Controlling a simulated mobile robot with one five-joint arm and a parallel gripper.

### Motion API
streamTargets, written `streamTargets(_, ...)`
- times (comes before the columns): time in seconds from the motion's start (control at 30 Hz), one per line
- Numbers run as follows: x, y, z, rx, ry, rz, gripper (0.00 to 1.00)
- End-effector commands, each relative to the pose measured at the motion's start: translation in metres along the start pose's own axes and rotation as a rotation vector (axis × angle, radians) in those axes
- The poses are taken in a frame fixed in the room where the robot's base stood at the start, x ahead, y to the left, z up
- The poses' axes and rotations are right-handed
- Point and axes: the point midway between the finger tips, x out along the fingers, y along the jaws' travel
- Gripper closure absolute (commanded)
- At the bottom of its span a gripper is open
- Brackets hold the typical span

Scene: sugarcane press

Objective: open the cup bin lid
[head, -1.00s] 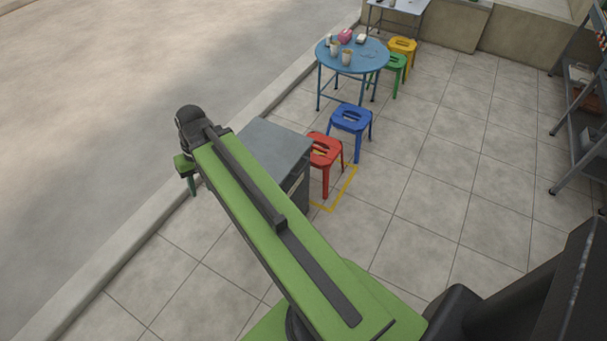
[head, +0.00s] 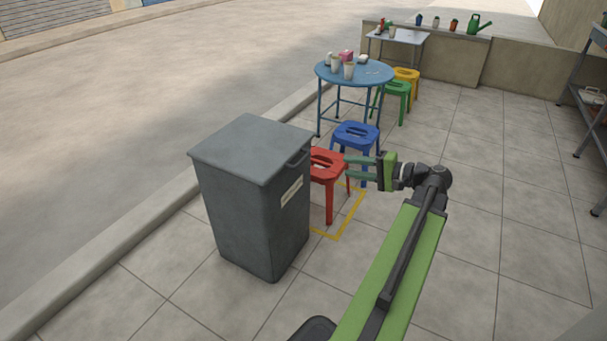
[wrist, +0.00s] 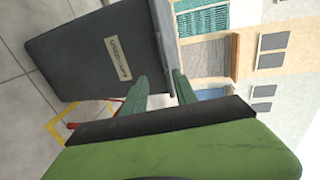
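The grey cup bin (head: 250,215) stands on the pavement left of centre in the head view, its flat lid (head: 250,147) shut. A dark handle (head: 298,158) sits at the lid's right edge, above a pale label on the bin's side. In the wrist view the bin (wrist: 90,60) appears sideways, with the lid edge (wrist: 166,40) just beyond the fingers. My gripper (head: 346,167) is right of the handle, its fingers pointing left towards it, with a gap between. In the wrist view the two fingers (wrist: 160,88) are apart and empty.
A red stool (head: 328,172) stands just behind the bin's right side, beyond my fingers, within a yellow floor marking (head: 340,234). A blue stool (head: 355,134) and a blue round table (head: 356,73) with cups are farther back.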

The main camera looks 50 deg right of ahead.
Motion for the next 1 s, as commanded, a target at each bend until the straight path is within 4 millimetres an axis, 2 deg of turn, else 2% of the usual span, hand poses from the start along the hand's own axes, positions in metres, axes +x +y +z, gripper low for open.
streamTargets(0.17,0.009,-0.001,0.001,-0.001,-0.004,0.000,0.66)
streamTargets(0.27,0.028,0.000,0.001,-0.001,-0.006,0.001,0.66)
streamTargets(0.7,0.138,0.001,0.001,-0.001,-0.007,0.003,0.66)
streamTargets(0.83,0.161,0.000,0.001,-0.001,-0.006,0.003,0.66)
streamTargets(1.0,0.175,-0.001,0.002,-0.001,-0.005,0.003,0.66)
